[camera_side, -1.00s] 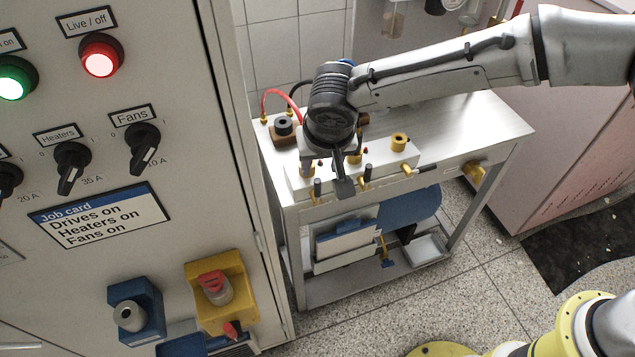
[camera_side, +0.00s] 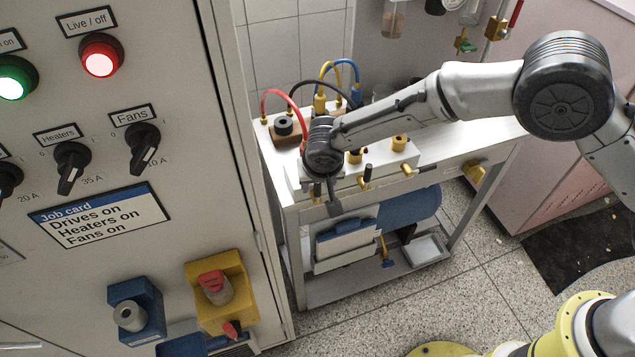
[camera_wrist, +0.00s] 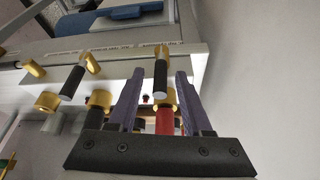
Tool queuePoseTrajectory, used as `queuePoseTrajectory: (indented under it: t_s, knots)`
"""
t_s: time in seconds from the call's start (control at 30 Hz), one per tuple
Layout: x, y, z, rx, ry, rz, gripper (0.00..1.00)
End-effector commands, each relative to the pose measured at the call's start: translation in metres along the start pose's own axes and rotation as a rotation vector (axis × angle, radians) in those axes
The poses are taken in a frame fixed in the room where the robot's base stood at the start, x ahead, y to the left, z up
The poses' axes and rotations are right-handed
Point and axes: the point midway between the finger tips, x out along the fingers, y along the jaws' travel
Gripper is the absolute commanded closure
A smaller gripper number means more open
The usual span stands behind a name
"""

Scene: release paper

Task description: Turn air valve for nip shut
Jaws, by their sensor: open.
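A white air manifold (camera_side: 385,160) lies on the bench with several small brass valves along its front. In the wrist view the valves have black lever handles, and a label strip (camera_wrist: 130,50) runs above them, too small to read. My gripper (camera_wrist: 160,72) is open, with one finger on each side of a black valve handle (camera_wrist: 160,78). No clear contact shows, and I cannot read whether this valve is the nip one. A red fitting (camera_wrist: 165,121) sits behind it, nearer my palm. In the side view my gripper (camera_side: 334,207) hides the manifold's left end.
Red, black, yellow and blue hoses (camera_side: 340,75) rise behind the manifold. The control cabinet (camera_side: 215,130) stands close on the left. The bench top to the right (camera_side: 470,135) is clear.

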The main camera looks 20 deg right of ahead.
Motion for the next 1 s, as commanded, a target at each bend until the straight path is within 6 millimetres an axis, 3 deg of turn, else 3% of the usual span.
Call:
queuePoseTrajectory:
  t_s: [0.1,0.37,1.0]
  knots:
    - [-0.0002,-0.0001,-0.0001,0.0,0.0,0.0,0.52]
    - [-0.0005,-0.0001,0.0,0.0,0.0,0.0,0.99]
    - [-0.0008,-0.0001,0.0001,0.0,0.0,0.0,1.0]
